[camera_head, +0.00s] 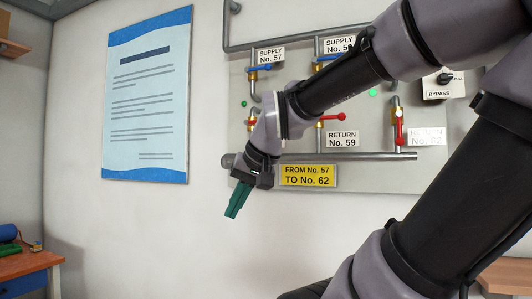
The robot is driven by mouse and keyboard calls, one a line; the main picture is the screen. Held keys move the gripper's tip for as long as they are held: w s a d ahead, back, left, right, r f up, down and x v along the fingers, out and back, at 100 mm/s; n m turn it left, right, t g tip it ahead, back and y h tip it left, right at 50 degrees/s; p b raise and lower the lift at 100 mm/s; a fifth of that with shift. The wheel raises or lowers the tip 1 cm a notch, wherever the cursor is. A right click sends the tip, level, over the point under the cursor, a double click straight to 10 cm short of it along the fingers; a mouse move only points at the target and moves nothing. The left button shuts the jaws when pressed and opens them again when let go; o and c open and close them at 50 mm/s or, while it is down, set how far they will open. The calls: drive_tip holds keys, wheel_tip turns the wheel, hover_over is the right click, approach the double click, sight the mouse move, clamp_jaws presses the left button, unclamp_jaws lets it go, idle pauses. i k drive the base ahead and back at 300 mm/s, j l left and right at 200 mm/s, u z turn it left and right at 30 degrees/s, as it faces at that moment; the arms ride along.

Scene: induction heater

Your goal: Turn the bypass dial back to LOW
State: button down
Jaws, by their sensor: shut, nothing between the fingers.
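The bypass dial (445,77) is a dark knob on a white plate marked BYPASS (438,90), at the upper right of the wall panel. The word FULL shows to its right, and the knob's handle points toward that side. My arm covers the plate's right edge, and no LOW mark can be read. My gripper (233,213) has green fingers, is shut and empty, and points down in front of the panel's lower left. It is well left of and below the dial, touching nothing that I can see.
The grey panel (375,178) carries pipes and several valves, some with red handles (332,119) and some with blue. A yellow sign (308,176) is right of my gripper. A blue and white poster (148,100) hangs at left. A wooden table (28,268) stands lower left.

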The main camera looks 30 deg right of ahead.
sight(443, 79)
drive_tip(key=z, duration=2.2)
